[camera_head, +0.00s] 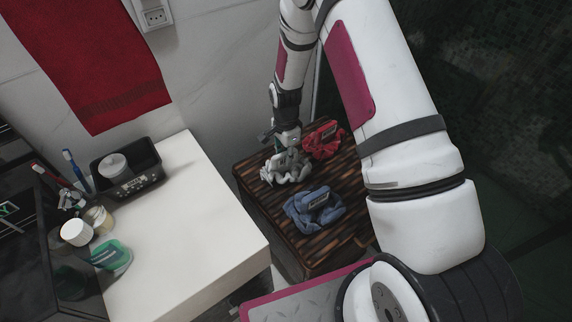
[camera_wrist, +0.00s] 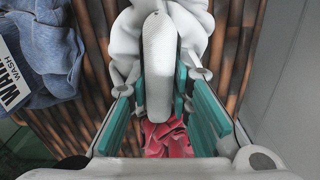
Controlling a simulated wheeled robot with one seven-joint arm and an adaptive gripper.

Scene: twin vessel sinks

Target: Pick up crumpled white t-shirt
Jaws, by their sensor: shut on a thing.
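The crumpled white t-shirt (camera_head: 287,169) is on the dark slatted wooden stand, near its left edge. My gripper (camera_head: 281,150) is down at the shirt from above. In the wrist view my gripper (camera_wrist: 160,82) has its teal-padded fingers on either side of a pale fold of the white t-shirt (camera_wrist: 126,38), shut on it. The rest of the shirt bunches up beyond the fingertips. I cannot tell whether any of it is clear of the wood.
A crumpled blue garment (camera_head: 313,211) with a label and a crumpled red garment (camera_head: 324,141) lie close by on the slatted stand (camera_head: 322,247). A white counter (camera_head: 195,225) with toiletries is to the left. A red towel (camera_head: 90,65) hangs on the wall.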

